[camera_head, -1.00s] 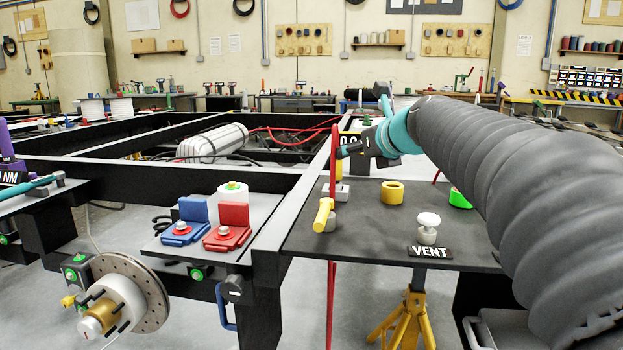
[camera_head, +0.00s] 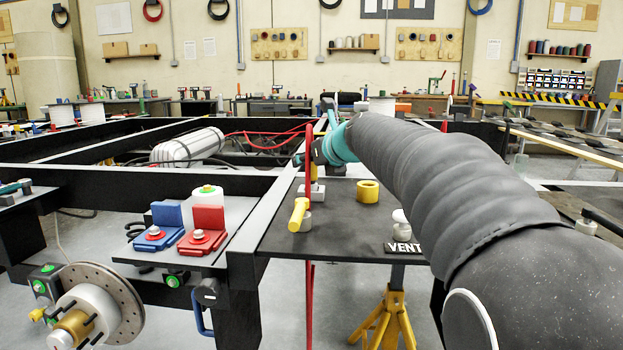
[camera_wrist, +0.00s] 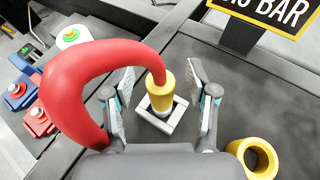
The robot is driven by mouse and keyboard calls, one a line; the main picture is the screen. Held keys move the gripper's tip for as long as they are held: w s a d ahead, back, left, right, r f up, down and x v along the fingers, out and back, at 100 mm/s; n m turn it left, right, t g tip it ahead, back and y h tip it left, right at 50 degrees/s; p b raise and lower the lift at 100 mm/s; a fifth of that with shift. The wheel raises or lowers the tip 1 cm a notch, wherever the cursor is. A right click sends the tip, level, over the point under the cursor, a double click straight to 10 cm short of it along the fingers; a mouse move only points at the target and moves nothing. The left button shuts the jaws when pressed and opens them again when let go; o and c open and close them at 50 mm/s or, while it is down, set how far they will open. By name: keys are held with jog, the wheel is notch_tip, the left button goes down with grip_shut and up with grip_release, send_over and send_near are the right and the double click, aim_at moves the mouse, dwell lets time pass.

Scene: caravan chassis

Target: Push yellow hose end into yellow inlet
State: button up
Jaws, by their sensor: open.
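The yellow hose end (camera_wrist: 160,92) stands upright in a grey square holder (camera_wrist: 150,124) on the dark deck, with the red hose (camera_wrist: 70,85) arching from its top to the left. My gripper (camera_wrist: 161,84) is open, one finger on each side of the yellow end, with visible gaps. In the head view, my gripper (camera_head: 311,158) is at the holder (camera_head: 311,190), partly hidden by the red hose (camera_head: 309,150). A yellow ring (camera_head: 367,191), which looks like the inlet, sits on the deck to the right. It also shows in the wrist view (camera_wrist: 238,148).
A yellow-handled valve (camera_head: 299,213) stands at the deck's front left. A white knob with a VENT label (camera_head: 403,248) is at the front right. Blue (camera_head: 165,225) and red (camera_head: 207,227) blocks lie left of the deck.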

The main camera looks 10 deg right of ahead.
grip_shut()
